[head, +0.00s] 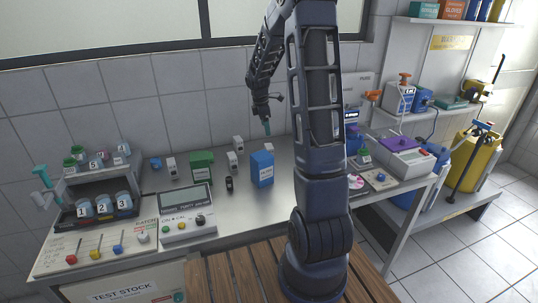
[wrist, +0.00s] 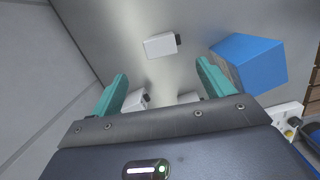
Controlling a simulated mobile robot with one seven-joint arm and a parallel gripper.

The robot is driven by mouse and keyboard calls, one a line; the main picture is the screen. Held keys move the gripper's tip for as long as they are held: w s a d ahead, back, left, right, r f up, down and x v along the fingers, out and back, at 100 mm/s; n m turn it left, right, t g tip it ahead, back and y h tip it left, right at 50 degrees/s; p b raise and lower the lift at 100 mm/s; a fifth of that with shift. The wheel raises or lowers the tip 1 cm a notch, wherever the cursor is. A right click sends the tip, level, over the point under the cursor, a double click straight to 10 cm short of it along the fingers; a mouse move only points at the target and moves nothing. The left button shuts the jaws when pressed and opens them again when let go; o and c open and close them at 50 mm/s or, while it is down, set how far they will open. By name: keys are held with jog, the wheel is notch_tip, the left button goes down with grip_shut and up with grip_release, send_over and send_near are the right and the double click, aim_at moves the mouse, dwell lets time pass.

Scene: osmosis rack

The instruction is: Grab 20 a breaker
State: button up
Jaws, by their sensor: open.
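Several small white breaker-like blocks stand on the steel bench: one left of the green box (head: 171,167), one in the middle (head: 232,161), one behind it (head: 238,143) and one behind the blue box (head: 269,148). Their ratings are too small to read, so I cannot tell which is 20 A. My gripper (head: 267,128) points down above the back of the bench, open and empty. In the wrist view its teal fingers (wrist: 162,86) are apart. One white block (wrist: 159,46) lies beyond the fingertips; two more (wrist: 136,99) (wrist: 188,97) are partly hidden by the gripper body.
A blue box (head: 262,169) stands close by; it is right of the fingers in the wrist view (wrist: 250,64). A green box (head: 201,166), a small black item (head: 229,184), a meter console (head: 187,212) and a jar rack (head: 98,190) occupy the left. The tiled wall is close behind.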

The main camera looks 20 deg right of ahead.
aim_at(269, 146)
jog(key=shift+w+d+f, duration=0.1)
jog(key=shift+w+f, duration=0.25)
jog(key=shift+f, duration=0.35)
jog(key=f, duration=0.5)
jog(key=shift+s+d+f, duration=0.1)
jog(key=shift+d, duration=0.3)
jog(key=shift+s+d+f, duration=0.15)
jog(key=shift+d+f, duration=0.05)
jog(key=shift+f, duration=1.1)
jog(key=shift+s+d+f, duration=0.15)
jog(key=shift+f, duration=1.1)
jog(key=shift+c, duration=0.2)
jog(key=c, duration=0.8)
jog(key=shift+c, duration=0.2)
jog(key=shift+r, duration=0.15)
